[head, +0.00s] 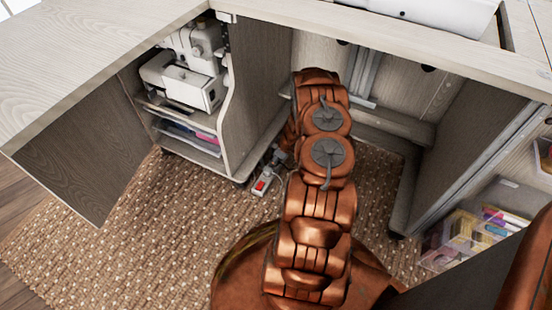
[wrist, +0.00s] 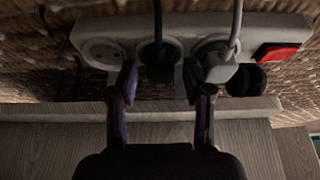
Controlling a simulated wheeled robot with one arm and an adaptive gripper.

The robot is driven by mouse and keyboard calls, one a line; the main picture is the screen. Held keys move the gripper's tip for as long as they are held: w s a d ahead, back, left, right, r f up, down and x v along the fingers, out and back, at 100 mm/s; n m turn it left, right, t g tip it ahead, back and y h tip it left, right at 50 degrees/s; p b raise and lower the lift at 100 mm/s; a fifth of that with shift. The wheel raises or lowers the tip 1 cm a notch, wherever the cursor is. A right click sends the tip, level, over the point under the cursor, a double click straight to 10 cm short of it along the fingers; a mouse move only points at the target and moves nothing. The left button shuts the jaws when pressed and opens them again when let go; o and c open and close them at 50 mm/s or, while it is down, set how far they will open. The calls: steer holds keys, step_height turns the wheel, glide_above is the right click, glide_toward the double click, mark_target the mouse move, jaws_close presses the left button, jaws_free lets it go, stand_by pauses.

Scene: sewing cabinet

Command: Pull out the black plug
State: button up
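The white power strip (wrist: 88,36) lies on the woven rug, with a red switch (wrist: 277,53) at its right end in the wrist view. The black plug (wrist: 158,62) sits in the strip, its black cord running up. My gripper (wrist: 159,78) has one finger on each side of the black plug; the fingers are apart and I see no clear contact. A white plug (wrist: 217,64) with a pale cord sits right beside the right finger. In the head view the strip (head: 264,181) shows partly, and my arm hides much around my gripper (head: 278,158).
An empty socket (wrist: 102,51) is left of the black plug. A round dark object (wrist: 246,80) is below the red switch. In the head view, a cabinet with a sewing machine (head: 190,82) stands left of the strip, and clear bins (head: 462,238) are at right.

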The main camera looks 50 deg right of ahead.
jaws_close()
stand_by(0.6)
